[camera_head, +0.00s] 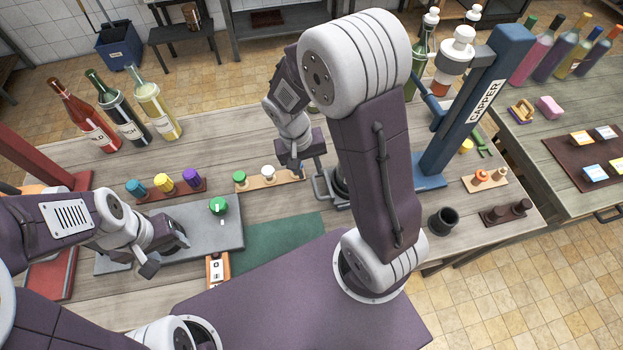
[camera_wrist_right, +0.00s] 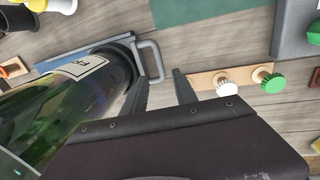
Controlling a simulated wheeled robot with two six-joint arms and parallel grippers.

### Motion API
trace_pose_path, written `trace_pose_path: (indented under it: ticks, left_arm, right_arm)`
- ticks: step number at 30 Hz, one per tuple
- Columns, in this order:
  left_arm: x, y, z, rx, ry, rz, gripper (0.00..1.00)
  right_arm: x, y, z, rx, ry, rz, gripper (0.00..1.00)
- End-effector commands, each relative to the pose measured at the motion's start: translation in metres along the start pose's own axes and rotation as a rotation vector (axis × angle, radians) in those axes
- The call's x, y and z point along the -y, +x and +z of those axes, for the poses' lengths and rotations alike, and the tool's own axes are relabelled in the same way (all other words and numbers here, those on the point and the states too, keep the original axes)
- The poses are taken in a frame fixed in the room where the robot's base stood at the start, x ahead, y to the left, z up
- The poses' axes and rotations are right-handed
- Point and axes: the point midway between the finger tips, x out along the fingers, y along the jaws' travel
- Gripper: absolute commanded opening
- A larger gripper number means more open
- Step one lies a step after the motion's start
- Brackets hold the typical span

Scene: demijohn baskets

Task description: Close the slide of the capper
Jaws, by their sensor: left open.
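The blue capper (camera_head: 470,105) stands upright at the right of the bench, with a white head at its top. Its slide sticks out to the left; the grey handle (camera_head: 322,190) shows beside my right forearm. In the right wrist view the handle (camera_wrist_right: 157,62) is a grey loop at the end of the slide. A green bottle (camera_wrist_right: 75,95) with a pale label stands at the slide. My right gripper (camera_wrist_right: 164,78) is open, its fingertips close to the handle; contact is unclear. My left gripper (camera_head: 163,256) is open and empty over the grey plate, far from the capper.
A wooden strip with white and green stoppers (camera_head: 268,172) lies next to my right gripper. A green mat (camera_head: 280,243) lies in front. Wine bottles (camera_head: 110,115) stand back left. A black cup (camera_head: 441,221) and small racks stand right of my arm.

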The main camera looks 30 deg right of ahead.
Motion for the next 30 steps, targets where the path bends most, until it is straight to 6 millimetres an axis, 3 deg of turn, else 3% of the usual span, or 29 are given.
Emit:
trace_pose_path:
  ticks: [3, 9, 20, 24, 30]
  left_arm:
    - [0.0, 0.001, 0.0, 0.0, 0.0, 0.0, 0.54]
    - [0.0, 0.004, 0.0, 0.0, 0.0, 0.0, 0.54]
    - [0.0, 0.004, 0.0, 0.0, 0.0, 0.0, 0.54]
    - [0.0, 0.004, 0.0, 0.0, 0.0, 0.0, 0.54]
    - [0.0, 0.004, 0.0, 0.0, 0.0, 0.0, 0.54]
  right_arm:
    - [-0.001, 0.028, 0.002, 0.007, -0.001, 0.002, 0.34]
    - [0.0, 0.061, 0.001, 0.003, -0.002, 0.001, 0.34]
    - [0.0, 0.07, 0.0, 0.0, -0.001, -0.001, 0.34]
    - [0.0, 0.069, 0.0, 0.0, -0.001, -0.001, 0.0]
    - [0.0, 0.069, 0.0, 0.0, -0.001, -0.001, 0.0]
